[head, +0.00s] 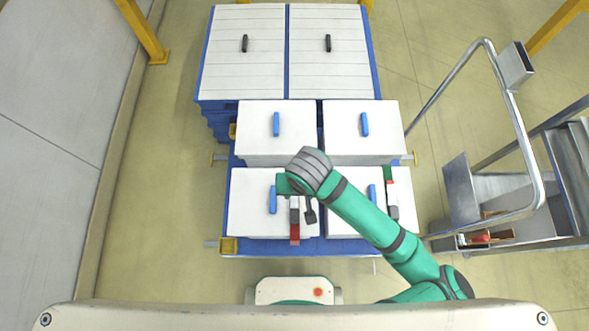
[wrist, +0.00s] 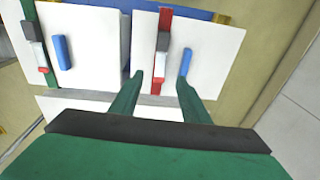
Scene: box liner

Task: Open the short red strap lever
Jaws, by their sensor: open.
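A red and grey strap lever (head: 295,231) lies on the front left white box, its red end at the box's front edge. In the wrist view this lever (wrist: 163,38) is upper middle. A second lever (head: 392,212), with a smaller red part, lies on the front right box; it is at the upper left of the wrist view (wrist: 32,32). My gripper (wrist: 162,62) is open, with nothing between its green fingers. In the wrist picture the fingers lie either side of the first lever's line; the right one overlaps a blue handle. Contact cannot be told.
Blue handles (head: 273,199) stand close beside the levers. Two more white boxes (head: 260,150) sit behind, and larger lidded boxes (head: 240,70) are at the back. A metal railing and steps (head: 520,130) stand at the right. The floor at left is clear.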

